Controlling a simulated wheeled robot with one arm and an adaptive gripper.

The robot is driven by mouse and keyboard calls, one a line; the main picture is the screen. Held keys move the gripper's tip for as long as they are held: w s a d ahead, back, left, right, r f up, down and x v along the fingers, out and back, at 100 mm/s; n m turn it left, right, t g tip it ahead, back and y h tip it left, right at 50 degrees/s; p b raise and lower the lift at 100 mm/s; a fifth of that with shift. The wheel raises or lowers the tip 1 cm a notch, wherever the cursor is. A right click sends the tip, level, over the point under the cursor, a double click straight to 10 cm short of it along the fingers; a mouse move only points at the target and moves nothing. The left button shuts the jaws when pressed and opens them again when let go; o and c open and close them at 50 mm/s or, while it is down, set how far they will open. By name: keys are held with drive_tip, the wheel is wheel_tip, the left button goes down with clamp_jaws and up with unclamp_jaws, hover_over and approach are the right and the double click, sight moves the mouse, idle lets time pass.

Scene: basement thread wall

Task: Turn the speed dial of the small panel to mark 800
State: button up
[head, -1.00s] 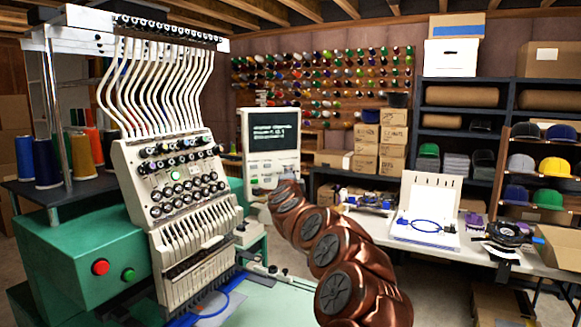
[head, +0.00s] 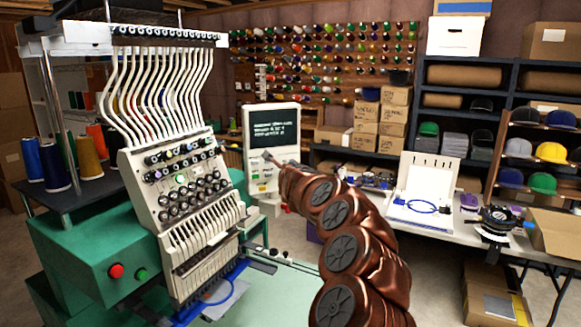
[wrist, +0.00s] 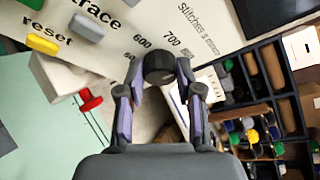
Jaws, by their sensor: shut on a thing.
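The small panel (head: 287,122) is a pale box with a dark text screen, standing beyond the embroidery machine in the head view. Its face (wrist: 220,22) fills the top of the wrist view, tilted, with printed marks 600 and 700 and the words "stitches a minute". The dark round speed dial (wrist: 159,66) sits below these marks. My gripper (wrist: 158,84) is shut on the dial, one finger on each side. I cannot make out the dial's pointer, and the 800 mark is not clearly readable. In the head view my gripper (head: 270,158) reaches the panel's lower front.
A red knob (wrist: 90,100), a yellow reset button (wrist: 42,44) and a grey trace button (wrist: 87,27) are near the dial. The embroidery machine (head: 180,200) stands left. A table (head: 470,236) with a white hoop station (head: 425,195) is at right.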

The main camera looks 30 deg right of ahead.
drive_tip(key=shift+d+r+m+y, duration=0.1)
drive_tip(key=shift+r+m+y, duration=0.1)
drive_tip(key=shift+m+y, duration=0.5)
drive_tip(key=shift+r+m+y, duration=0.2)
drive_tip(key=shift+m+y, duration=0.1)
drive_tip(key=shift+m, duration=0.8)
drive_tip(key=o, duration=0.9)
drive_tip(key=shift+c, duration=0.2)
drive_tip(key=o, duration=0.3)
drive_tip(key=shift+f, duration=0.2)
drive_tip(key=shift+s, duration=0.15)
drive_tip(key=v, duration=1.1)
drive_tip(key=shift+s+r, duration=0.3)
drive_tip(key=shift+r, duration=0.1)
